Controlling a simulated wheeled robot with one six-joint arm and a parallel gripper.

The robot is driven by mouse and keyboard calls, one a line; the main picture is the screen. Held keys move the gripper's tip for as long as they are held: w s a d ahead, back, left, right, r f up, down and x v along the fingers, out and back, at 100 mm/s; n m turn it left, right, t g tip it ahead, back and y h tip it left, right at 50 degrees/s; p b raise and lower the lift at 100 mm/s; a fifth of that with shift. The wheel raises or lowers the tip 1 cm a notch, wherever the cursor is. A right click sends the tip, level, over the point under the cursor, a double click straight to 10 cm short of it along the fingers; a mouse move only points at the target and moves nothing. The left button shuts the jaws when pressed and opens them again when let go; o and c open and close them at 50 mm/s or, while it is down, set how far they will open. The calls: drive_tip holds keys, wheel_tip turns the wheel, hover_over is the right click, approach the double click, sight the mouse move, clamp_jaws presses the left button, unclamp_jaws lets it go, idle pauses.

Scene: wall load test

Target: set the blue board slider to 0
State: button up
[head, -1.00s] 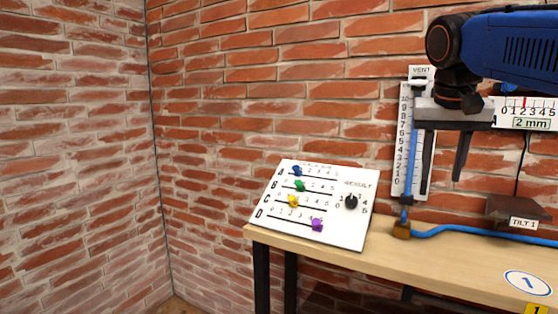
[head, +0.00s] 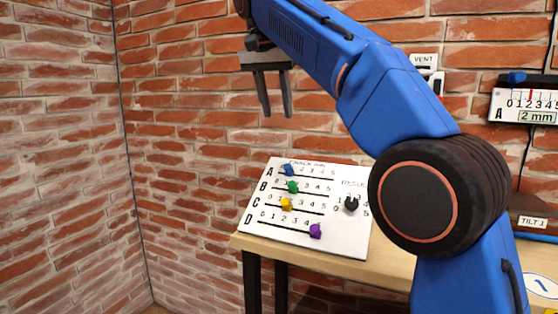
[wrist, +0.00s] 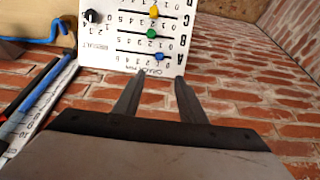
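The white board (head: 345,228) leans on the table with lettered rows A to D and a slider on each. The blue slider (head: 289,170) is on the top row, A, near the left end of its slot; I cannot read its exact number. My gripper (head: 276,113) is open and empty, fingers pointing down, above the board's top edge and apart from it. In the wrist view the board is upside down. The blue slider (wrist: 159,56) shows there beyond the gap between my fingertips (wrist: 159,77), in the row nearest them.
Green (head: 292,187), yellow (head: 286,204) and purple (head: 316,231) sliders sit on the rows below. A black result knob (head: 351,204) is at the board's right. The brick wall (head: 200,150) stands close behind; the wooden table (head: 385,268) extends right. A blue hose (wrist: 40,38) shows in the wrist view.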

sight(287, 165)
drive_tip(key=x, duration=1.7)
drive_tip(key=shift+s+f, duration=0.1)
drive_tip(key=shift+c, duration=0.7)
clamp_jaws()
